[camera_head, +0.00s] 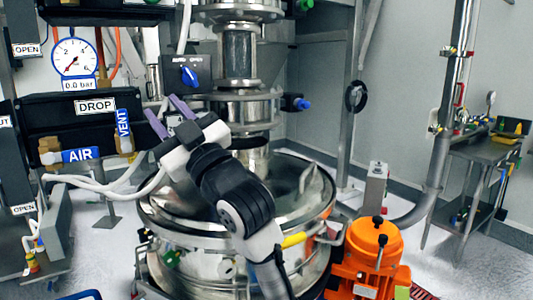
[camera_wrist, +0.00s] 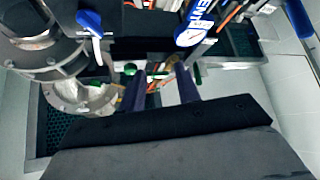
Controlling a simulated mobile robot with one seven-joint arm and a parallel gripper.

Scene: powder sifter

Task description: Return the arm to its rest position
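My gripper (camera_head: 161,104) is raised over the left side of the steel sifter vessel (camera_head: 237,270), in front of the black valve panel (camera_head: 60,113). Its two purple fingers point up and to the left and stand apart, with nothing held between them. In the wrist view my gripper (camera_wrist: 160,82) also shows two separated purple fingers, with the panel area beyond them. My arm reaches up from the bottom and hides part of the vessel's top.
Blue AIR (camera_head: 80,155) and VENT (camera_head: 123,122) handles are close to the fingers. A steel column (camera_head: 238,55) rises behind. An orange motor (camera_head: 374,245) stands right of the vessel. A side table (camera_head: 484,150) is far right, with open floor before it.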

